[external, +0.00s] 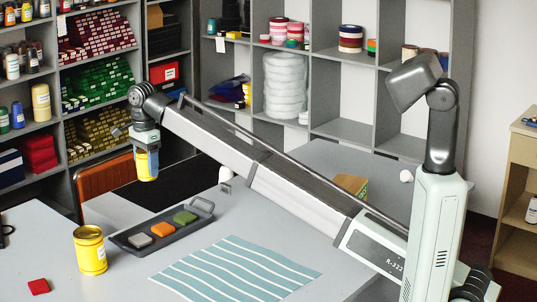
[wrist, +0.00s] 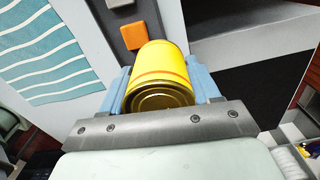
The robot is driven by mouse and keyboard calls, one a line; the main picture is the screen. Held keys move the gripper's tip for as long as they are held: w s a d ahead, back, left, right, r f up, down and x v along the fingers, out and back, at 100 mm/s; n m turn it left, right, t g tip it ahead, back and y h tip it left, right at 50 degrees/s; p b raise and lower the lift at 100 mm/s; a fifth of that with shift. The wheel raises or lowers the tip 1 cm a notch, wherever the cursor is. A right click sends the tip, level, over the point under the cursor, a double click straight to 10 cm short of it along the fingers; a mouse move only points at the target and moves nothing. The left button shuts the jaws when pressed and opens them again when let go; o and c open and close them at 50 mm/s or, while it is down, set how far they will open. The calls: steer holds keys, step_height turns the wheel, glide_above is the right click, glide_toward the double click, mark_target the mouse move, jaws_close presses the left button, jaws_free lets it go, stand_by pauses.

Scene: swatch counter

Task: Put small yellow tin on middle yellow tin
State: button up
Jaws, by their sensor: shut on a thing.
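My gripper (external: 146,153) is raised at the far left of the counter in the external view. Its blue fingers are shut on the small yellow tin (external: 148,170), which hangs below the wrist. In the wrist view, the small yellow tin (wrist: 162,68) lies between the blue fingers, with its round metal end facing the camera. The larger yellow tin (external: 90,254), which I take as the middle yellow tin, stands upright on the grey counter at the front left. My gripper is above and to the right of it, well apart. The larger tin is not seen in the wrist view.
A dark tray (external: 149,245) with grey, orange and green swatches sits right of the larger tin. A striped teal cloth (external: 235,272) lies in front. A red swatch (external: 39,286) lies at the left. Shelves with goods (external: 100,88) stand behind.

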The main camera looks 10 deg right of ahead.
mark_target(87, 232)
steer(key=s+a+r+n, duration=0.3)
steer(key=s+a+n, duration=0.2)
steer(key=s+a, duration=0.5)
steer(key=s+a+r+n, duration=0.2)
steer(key=s+a+n, duration=0.3)
steer(key=s, duration=0.9)
steer(key=shift+w+a+f, duration=0.1)
steer(key=shift+a+f, duration=0.05)
steer(key=shift+f, duration=4.55)
steer(key=shift+f, duration=0.15)
steer(key=o, duration=1.3)
steer(key=shift+c, duration=0.2)
step_height(87, 232, up, 12)
steer(key=shift+r, duration=0.2)
